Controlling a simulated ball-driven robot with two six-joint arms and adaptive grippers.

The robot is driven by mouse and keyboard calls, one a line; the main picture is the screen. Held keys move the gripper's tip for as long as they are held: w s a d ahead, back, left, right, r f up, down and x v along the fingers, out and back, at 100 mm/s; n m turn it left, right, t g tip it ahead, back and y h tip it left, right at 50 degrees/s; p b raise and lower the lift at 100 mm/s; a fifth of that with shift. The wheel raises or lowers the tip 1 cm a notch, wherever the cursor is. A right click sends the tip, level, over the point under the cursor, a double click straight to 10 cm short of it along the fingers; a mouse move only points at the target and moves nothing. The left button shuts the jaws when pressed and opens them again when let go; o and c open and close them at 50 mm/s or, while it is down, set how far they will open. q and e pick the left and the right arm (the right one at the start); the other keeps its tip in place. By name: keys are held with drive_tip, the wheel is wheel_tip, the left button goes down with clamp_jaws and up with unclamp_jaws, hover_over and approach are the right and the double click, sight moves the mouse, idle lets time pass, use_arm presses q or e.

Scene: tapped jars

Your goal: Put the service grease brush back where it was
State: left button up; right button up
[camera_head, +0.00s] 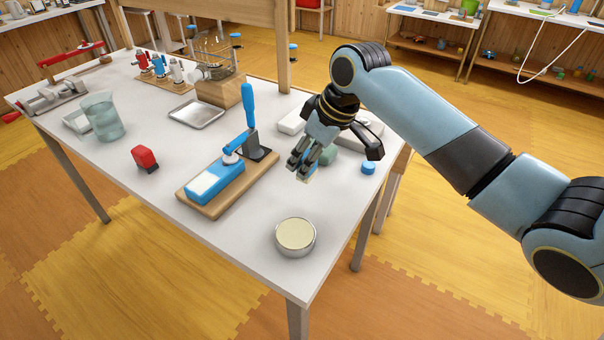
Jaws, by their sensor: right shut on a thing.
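My right gripper (301,167) reaches in from the right above the table, right of the wooden board with the blue device. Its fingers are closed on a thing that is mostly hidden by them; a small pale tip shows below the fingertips. I cannot make out clearly that it is the service grease brush. A round tin (295,234) with a cream-coloured top stands near the front corner, below the gripper in the picture. My left gripper is not in view.
The blue device (216,184) with an upright handle sits on its board. A red block (144,158), a glass beaker (102,117) and a metal tray (196,114) stand left. A blue cap (368,168) lies near the right edge. The table's front middle is clear.

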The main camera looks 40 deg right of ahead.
drive_tip(key=shift+w+f, duration=0.55)
drive_tip(key=shift+w, duration=0.3)
wheel_tip(320, 180, down, 4)
drive_tip(key=shift+f, duration=0.1)
drive_tip(key=o, duration=1)
drive_tip(key=p+v, duration=0.1)
drive_tip(key=v, duration=1.1)
